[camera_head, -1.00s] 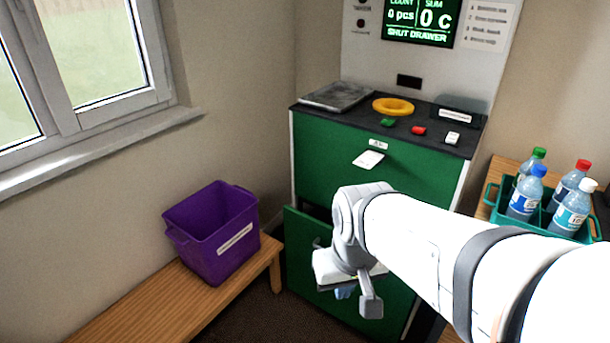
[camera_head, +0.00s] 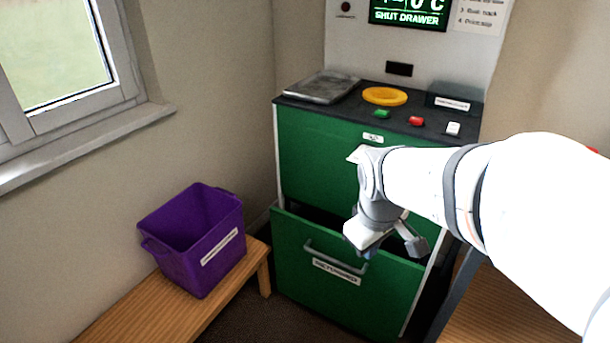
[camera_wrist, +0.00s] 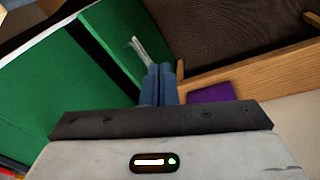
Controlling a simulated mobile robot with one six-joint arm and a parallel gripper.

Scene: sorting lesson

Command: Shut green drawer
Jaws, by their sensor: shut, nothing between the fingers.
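The green drawer (camera_head: 300,285) is the lower one of the green cabinet (camera_head: 320,150). It stands partly open, with a dark gap above its front. Its grey bar handle (camera_head: 335,258) and white label show on the front. My gripper (camera_head: 370,254) is shut and empty near the top edge of the drawer front, right of the handle's middle; I cannot tell whether it touches. In the wrist view my blue fingertips (camera_wrist: 159,72) are together, beside the handle (camera_wrist: 138,50) and the green drawer front (camera_wrist: 105,38). My arm hides part of the cabinet's right side.
A purple bin (camera_head: 200,240) stands on a wooden bench (camera_head: 165,310) to the left. On the cabinet top are a grey plate (camera_head: 322,87), a yellow ring (camera_head: 385,96) and buttons. The screen (camera_head: 408,12) reads "SHUT DRAWER". Dark floor lies between bench and drawer.

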